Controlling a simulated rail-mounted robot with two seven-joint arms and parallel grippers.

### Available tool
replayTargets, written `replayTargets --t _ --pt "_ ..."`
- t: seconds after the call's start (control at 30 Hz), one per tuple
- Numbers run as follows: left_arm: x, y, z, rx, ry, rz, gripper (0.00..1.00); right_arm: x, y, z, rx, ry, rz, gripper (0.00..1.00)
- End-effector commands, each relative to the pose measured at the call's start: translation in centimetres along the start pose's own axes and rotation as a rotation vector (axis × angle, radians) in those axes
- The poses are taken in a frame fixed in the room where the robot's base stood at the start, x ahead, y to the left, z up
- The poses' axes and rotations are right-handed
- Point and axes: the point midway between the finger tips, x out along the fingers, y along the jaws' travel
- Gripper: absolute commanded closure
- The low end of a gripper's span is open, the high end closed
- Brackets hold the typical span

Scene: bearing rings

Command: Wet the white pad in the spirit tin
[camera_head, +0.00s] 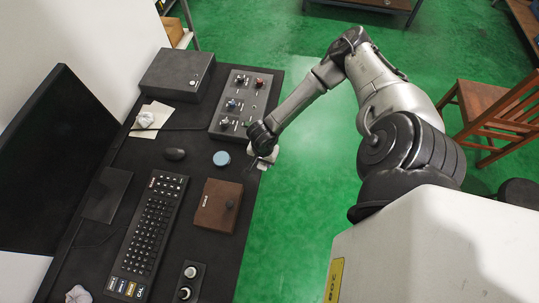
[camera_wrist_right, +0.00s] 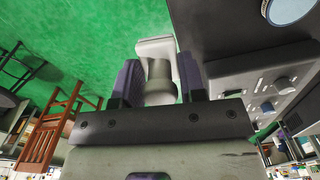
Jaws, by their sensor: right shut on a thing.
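My right gripper (camera_head: 262,151) is shut on the white pad (camera_head: 263,164), at the right edge of the dark desk. In the right wrist view the pad (camera_wrist_right: 154,47) shows as a pale block with a rounded grip (camera_wrist_right: 159,88), held between the two purple-faced fingers (camera_wrist_right: 159,80). A small round tin with a blue top (camera_head: 221,158), which looks like the spirit tin, stands on the desk left of the gripper, apart from the pad. Its rim and blue face also show at the top right of the right wrist view (camera_wrist_right: 289,9). My left gripper is out of view.
A panel with several knobs (camera_head: 229,121) lies behind the gripper, and a brown box (camera_head: 216,206) in front. A mouse (camera_head: 175,154), keyboard (camera_head: 149,222) and monitor (camera_head: 62,150) are left. A dark case (camera_head: 177,74) stands at the back. Green floor lies right of the desk.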

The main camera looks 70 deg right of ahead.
Motion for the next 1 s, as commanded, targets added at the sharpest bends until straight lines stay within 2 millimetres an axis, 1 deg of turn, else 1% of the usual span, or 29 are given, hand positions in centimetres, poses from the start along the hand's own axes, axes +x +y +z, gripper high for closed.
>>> replayTargets --t 0.03,0.07,0.1,0.17,0.2,0.23,0.27,0.3,0.4,0.47,0.5,0.57,0.6,0.63,0.7,0.77,0.8,0.9,1.0 --pt "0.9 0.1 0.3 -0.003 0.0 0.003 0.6 0.7 -1.4 1.8 -0.008 -0.009 -0.007 0.81" --pt "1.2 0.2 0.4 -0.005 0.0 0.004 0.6 0.8 -2.3 2.6 -0.008 -0.009 -0.008 0.81" --pt "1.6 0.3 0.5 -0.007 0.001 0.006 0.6 0.9 -3.6 3.8 -0.009 -0.009 -0.009 0.81" --pt "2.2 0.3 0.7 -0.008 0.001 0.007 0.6 1.0 -6.0 5.2 0.002 -0.009 -0.01 0.81" --pt "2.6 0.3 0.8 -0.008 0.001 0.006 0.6 1.0 -7.8 5.9 0.015 -0.007 -0.011 0.81" --pt "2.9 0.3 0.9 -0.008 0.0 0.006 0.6 0.9 -9.0 6.6 0.024 -0.008 -0.009 0.81" --pt "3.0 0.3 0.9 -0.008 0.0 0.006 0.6 0.8 -10.2 6.9 0.039 -0.006 -0.009 0.81" --pt "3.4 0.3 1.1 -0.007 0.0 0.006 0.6 0.6 -11.8 7.5 0.056 -0.007 -0.008 0.81" --pt "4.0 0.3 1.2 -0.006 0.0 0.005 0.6 0.3 -15.3 7.9 0.115 -0.005 -0.005 0.81" --pt "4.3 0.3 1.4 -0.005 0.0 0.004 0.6 0.0 -17.2 7.9 0.147 -0.004 -0.004 0.81" --pt "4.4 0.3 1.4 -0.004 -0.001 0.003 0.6 -0.1 -18.4 7.7 0.168 -0.004 -0.003 0.81" --pt "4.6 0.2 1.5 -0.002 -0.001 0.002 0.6 -0.3 -19.7 7.0 0.192 -0.004 -0.002 0.81" --pt "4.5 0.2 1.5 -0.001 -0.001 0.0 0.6 -0.3 -20.4 6.3 0.208 -0.003 0.001 0.81" --pt "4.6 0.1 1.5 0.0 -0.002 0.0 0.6 -0.4 -20.8 5.8 0.216 -0.003 0.001 0.81" --pt "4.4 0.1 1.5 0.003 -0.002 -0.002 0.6 -0.3 -21.2 4.1 0.227 -0.001 0.003 0.81" --pt "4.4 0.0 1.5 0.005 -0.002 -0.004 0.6 -0.2 -21.1 2.7 0.223 0.0 0.002 0.81" --pt "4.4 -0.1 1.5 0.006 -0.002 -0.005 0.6 0.0 -20.9 1.8 0.216 0.0 0.003 0.81" --pt "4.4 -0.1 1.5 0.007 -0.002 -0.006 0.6 0.6 -19.9 0.3 0.176 0.001 0.003 0.81" --pt "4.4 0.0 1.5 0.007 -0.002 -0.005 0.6 0.7 -18.9 -0.1 0.1 -0.001 0.0 0.81"
